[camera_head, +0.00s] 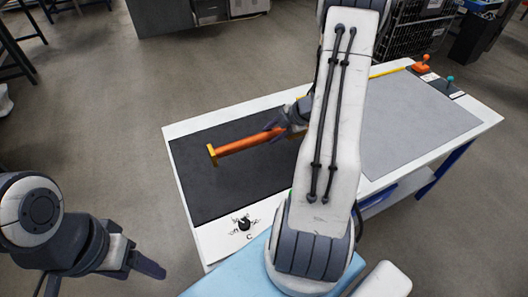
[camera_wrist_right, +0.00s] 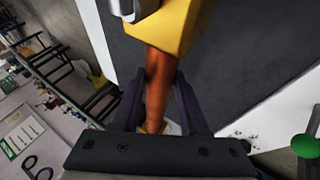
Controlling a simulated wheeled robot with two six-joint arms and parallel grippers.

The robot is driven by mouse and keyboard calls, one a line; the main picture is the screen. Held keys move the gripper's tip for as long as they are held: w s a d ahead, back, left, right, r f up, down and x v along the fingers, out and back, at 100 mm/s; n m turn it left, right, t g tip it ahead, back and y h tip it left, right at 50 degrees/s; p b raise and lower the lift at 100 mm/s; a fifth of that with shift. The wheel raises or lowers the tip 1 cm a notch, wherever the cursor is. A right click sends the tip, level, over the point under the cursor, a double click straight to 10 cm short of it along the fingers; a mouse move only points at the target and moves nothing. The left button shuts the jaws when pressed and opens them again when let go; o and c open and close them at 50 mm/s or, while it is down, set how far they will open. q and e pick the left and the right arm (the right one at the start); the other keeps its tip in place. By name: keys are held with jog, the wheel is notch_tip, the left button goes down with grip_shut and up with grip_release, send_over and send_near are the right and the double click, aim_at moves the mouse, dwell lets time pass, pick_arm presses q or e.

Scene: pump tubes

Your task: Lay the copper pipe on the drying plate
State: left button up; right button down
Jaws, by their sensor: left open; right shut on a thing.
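The copper pipe (camera_head: 245,144) is an orange rod with a yellow fitting at its left end, seen over the dark panel (camera_head: 215,190) of the white table. My right gripper (camera_head: 278,126) is shut on its right part; my own arm hides the rest. In the right wrist view the pipe (camera_wrist_right: 158,85) runs between the two fingers, with a yellow block (camera_wrist_right: 172,25) at its upper end. I cannot tell whether it touches the panel. A light grey panel (camera_head: 415,125) lies at the right; which panel is the drying plate is unclear. My left gripper (camera_head: 148,262) is open and empty, off the table.
Orange (camera_head: 423,62) and teal (camera_head: 450,80) knobs stand at the table's far right corner. The dark panel's left part and most of the grey panel are clear. A black crate (camera_head: 410,45) stands behind.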

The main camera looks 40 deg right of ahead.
aim_at(267, 139)
jog(key=a+f, duration=0.1)
jog(key=a, duration=0.2)
jog(key=shift+w+f+b, duration=0.15)
jog(key=shift+f+b, duration=0.85)
jog(key=shift+f, duration=1.4)
jog(key=c, duration=0.7)
grip_release()
jog(key=shift+f, duration=0.1)
